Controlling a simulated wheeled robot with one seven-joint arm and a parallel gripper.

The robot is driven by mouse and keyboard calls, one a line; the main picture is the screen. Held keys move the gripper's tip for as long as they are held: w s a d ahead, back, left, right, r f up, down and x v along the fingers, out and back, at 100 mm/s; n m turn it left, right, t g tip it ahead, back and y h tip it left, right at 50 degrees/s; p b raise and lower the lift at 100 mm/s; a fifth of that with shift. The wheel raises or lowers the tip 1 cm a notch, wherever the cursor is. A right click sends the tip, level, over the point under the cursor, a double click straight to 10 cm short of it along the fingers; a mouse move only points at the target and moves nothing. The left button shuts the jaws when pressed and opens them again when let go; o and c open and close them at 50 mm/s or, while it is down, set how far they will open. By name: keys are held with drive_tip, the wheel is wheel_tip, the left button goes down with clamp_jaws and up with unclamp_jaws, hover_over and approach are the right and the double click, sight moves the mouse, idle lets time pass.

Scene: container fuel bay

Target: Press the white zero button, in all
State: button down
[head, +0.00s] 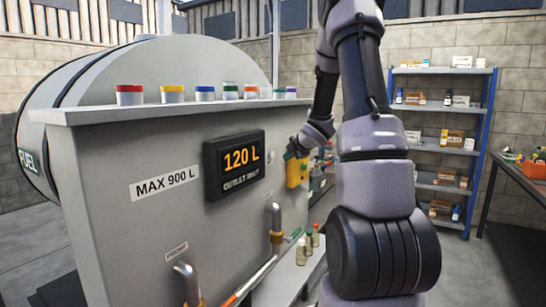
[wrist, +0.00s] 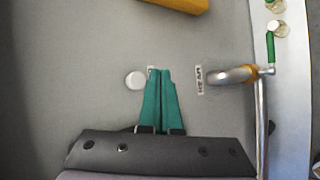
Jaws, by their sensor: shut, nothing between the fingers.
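The white round button (wrist: 135,80) shows on the grey panel in the wrist view, just left of my fingertips. My gripper (wrist: 158,71) has its teal fingers together with nothing between them. The fingertips are beside the button, and I cannot tell whether they touch the panel. A small pale patch shows partly behind the tips. In the head view my gripper (head: 291,153) is just right of the display (head: 240,160), which reads 120 L.
A yellow box (head: 298,172) is on the panel close to my gripper. A curved spout (wrist: 232,75) with a small label sticks out right of the fingers in the wrist view. Another pipe (head: 190,278) is lower left. Bottles (head: 302,250) stand on a ledge below.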

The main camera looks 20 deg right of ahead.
sight(271, 155)
drive_tip(key=shift+w+a, duration=0.9)
drive_tip(key=shift+w, duration=0.25)
idle(1.3)
drive_tip(key=shift+w+a, duration=0.25)
drive_tip(key=shift+w, duration=0.05)
drive_tip(key=shift+w+a, duration=0.3)
drive_tip(key=shift+w, duration=0.1)
idle(0.7)
drive_tip(key=shift+s, duration=0.1)
drive_tip(key=shift+s+d, duration=0.5)
drive_tip(key=shift+s, duration=0.1)
